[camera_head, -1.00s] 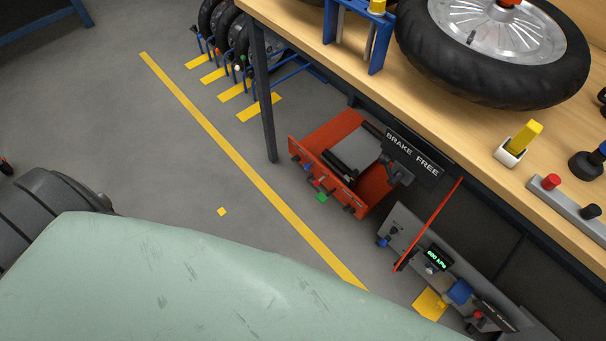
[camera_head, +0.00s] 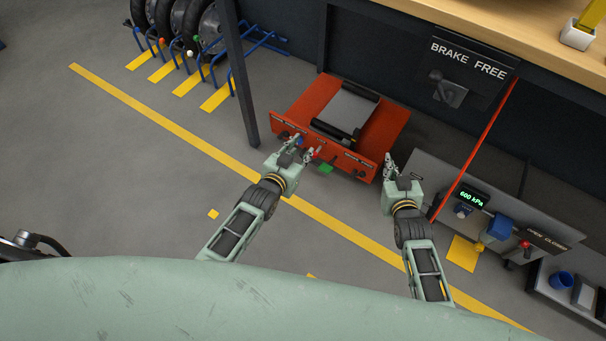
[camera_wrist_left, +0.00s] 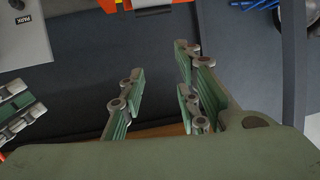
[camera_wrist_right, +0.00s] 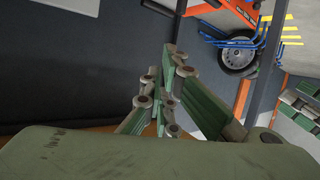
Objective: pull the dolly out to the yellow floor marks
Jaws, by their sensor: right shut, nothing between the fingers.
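The dolly (camera_head: 393,118) is a low red-orange cart with a grey plate and black bars on top. It stands under the bench's edge, its labelled front panel towards me. A green tab (camera_head: 326,169) shows at its front. My left gripper (camera_head: 302,150) is open and empty in front of the panel's left part; touching cannot be told. My right gripper (camera_head: 388,162) is shut and empty by the panel's right end. Orange parts show at the top of the left wrist view (camera_wrist_left: 112,5) and right wrist view (camera_wrist_right: 222,14). Small yellow floor marks (camera_head: 213,214) (camera_head: 312,276) lie on my side.
A long yellow line (camera_head: 180,127) crosses the floor between me and the dolly. A dark bench leg (camera_head: 241,90) stands left of it, a grey panel with a gauge (camera_head: 471,198) and a red bar (camera_head: 478,145) right. Wheels (camera_head: 180,20) stand in blue racks. Floor at left is clear.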

